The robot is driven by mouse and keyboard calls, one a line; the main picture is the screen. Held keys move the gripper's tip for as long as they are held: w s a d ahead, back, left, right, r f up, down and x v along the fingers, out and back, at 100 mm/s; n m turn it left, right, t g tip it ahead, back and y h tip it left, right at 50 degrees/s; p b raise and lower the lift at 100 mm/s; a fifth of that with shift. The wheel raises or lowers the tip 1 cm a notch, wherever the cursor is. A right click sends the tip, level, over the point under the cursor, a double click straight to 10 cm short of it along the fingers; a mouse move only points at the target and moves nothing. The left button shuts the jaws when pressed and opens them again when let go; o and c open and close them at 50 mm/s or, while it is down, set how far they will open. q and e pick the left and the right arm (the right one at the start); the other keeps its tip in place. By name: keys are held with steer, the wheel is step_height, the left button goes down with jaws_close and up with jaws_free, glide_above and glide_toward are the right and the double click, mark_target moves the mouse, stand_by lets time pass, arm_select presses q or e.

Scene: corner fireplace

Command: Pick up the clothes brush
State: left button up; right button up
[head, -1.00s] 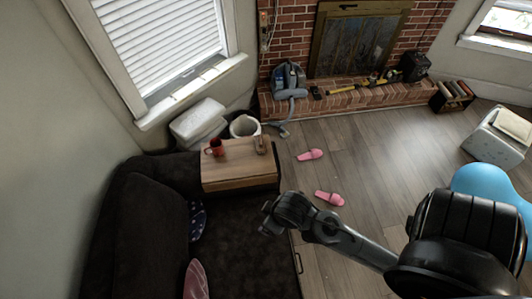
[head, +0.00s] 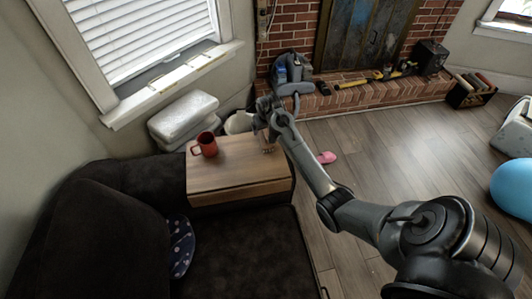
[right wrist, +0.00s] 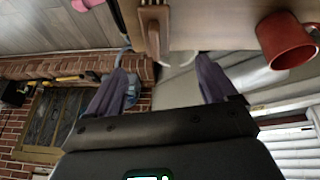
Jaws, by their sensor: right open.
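The clothes brush (right wrist: 156,14) is brown and lies at the edge of the wooden table (head: 230,172). In the right wrist view it is at the top, near the middle. In the head view my right gripper mostly hides it. My right gripper (head: 265,122) is over the back right part of the table, close to the brush. Its two dark fingers (right wrist: 163,75) are spread wide and empty in the right wrist view, with the brush ahead of the gap and apart from them. My left gripper is not in view.
A red mug (head: 206,144) stands on the table left of the brush; it also shows in the right wrist view (right wrist: 286,42). A dark sofa (head: 100,235) surrounds the table's near left. A white bin (head: 238,122) stands behind. A pink slipper (head: 326,157) lies on the floor.

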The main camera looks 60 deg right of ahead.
mark_target(266, 133)
steer(key=shift+m, duration=0.7)
steer(key=d+f+b, duration=0.1)
steer(key=w+d+f+b, duration=0.1)
steer(key=d+f+b, duration=0.1)
steer(key=shift+w+d+f, duration=0.25)
steer(key=shift+w+d+f+b, duration=0.1)
steer(key=shift+d+f+b, duration=0.1)
steer(key=shift+f+b, duration=0.15)
steer(key=shift+y, duration=0.3)
steer(key=b+x, duration=0.2)
steer(key=x, duration=0.3)
steer(key=shift+w+d, duration=0.1)
steer(key=shift+b+x, duration=1.8)
steer(key=shift+x, duration=0.8)
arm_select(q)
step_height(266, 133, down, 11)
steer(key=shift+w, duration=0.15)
arm_select(e)
steer(key=shift+w, duration=0.1)
steer(key=shift+r, duration=0.1)
steer(key=shift+c, duration=0.3)
steer(key=c, duration=1.1)
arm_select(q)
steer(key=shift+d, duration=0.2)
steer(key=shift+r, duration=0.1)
